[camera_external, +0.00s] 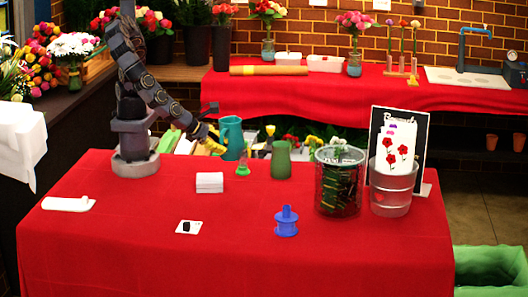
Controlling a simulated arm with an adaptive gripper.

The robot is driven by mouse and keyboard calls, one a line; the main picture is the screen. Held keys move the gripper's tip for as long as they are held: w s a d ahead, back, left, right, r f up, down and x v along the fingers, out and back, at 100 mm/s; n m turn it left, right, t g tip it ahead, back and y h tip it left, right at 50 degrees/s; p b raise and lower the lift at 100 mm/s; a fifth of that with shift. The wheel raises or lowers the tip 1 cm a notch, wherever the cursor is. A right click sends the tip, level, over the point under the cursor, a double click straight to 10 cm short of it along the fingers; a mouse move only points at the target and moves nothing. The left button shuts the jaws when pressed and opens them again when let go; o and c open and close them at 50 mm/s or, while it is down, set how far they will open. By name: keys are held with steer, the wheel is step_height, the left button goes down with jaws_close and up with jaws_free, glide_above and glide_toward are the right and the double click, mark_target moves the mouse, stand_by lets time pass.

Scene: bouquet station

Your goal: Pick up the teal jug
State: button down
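The teal jug (231,137) stands upright near the back edge of the red-covered table, with its handle side turned to the right. My gripper (212,126) is just left of the jug. One dark finger shows high and another part shows lower, spread apart, so it looks open and empty. I cannot tell whether it touches the jug.
A green vase (281,161) and a small green flask (244,167) stand right of the jug. A white box stack (209,182) sits in front. A wire basket (339,185), a clear bucket (392,190) and a blue spool (286,222) are further right.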

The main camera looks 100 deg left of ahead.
steer(key=shift+s+a+r, duration=0.4)
steer(key=shift+s+a, duration=0.05)
steer(key=shift+s, duration=0.3)
steer(key=shift+s+a+r, duration=0.4)
steer(key=shift+s+a, duration=0.05)
steer(key=shift+s, duration=0.25)
